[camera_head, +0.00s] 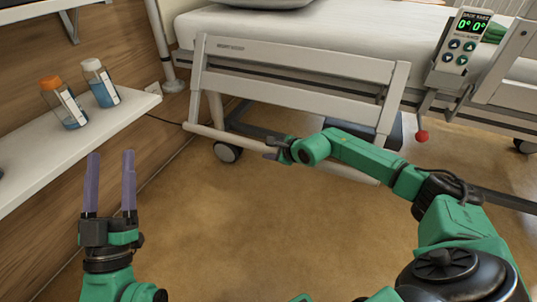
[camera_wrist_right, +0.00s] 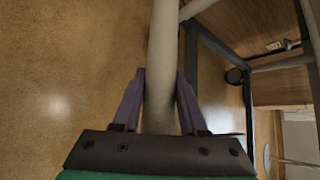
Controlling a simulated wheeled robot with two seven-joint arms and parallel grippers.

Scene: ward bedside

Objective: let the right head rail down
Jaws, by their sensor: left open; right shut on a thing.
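The head rail (camera_head: 295,58) is a pale frame with a broad upper panel, side posts and a round lower bar. It hangs along the near side of the bed, its top edge around mattress level and its lower bar (camera_head: 228,139) low, above the floor. My right gripper (camera_head: 273,150) is shut on that lower bar near its middle. In the right wrist view the bar (camera_wrist_right: 163,60) runs between the two purple fingers. A red knob (camera_head: 422,136) hangs on a lever right of the rail. My left gripper (camera_head: 110,157) is open and empty, over the floor at left.
A white shelf (camera_head: 105,127) at left carries two bottles, one orange-capped (camera_head: 63,103) and one white-capped (camera_head: 100,83). A handset (camera_head: 461,45) with green digits hangs right of the rail, beside another rail section (camera_head: 505,65). A bed caster (camera_head: 227,152) stands behind the lower bar. The front floor is clear.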

